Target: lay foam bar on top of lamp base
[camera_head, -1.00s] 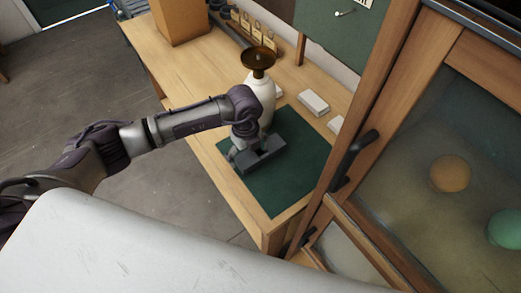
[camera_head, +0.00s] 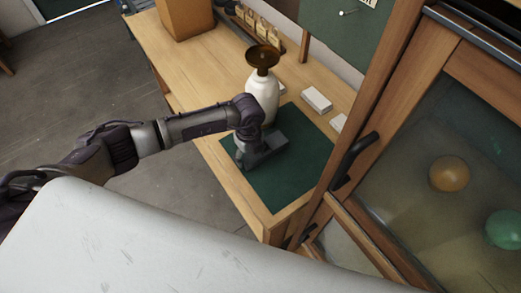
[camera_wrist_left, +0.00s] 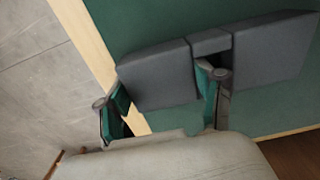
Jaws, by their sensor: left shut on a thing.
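The foam bar looks like a dark grey block with a narrower middle; in the head view it (camera_head: 268,151) is over the green mat. In the left wrist view the foam bar (camera_wrist_left: 160,76) shows large, one end between my padded fingers. My left gripper (camera_head: 246,158) is shut on it, also in the left wrist view (camera_wrist_left: 164,98). Whether the bar touches the mat I cannot tell. The lamp, with a white body (camera_head: 262,88) and brown dish-shaped lamp base (camera_head: 263,57) on top, stands upright just behind the gripper. My right gripper is not in view.
The green mat (camera_head: 300,165) lies on a wooden bench (camera_head: 190,70). White boxes (camera_head: 316,99) lie right of the lamp. A wooden box (camera_head: 184,18) and several small tagged items (camera_head: 262,28) are at the back. A glazed cabinet door (camera_head: 400,165) with a dark handle blocks the right.

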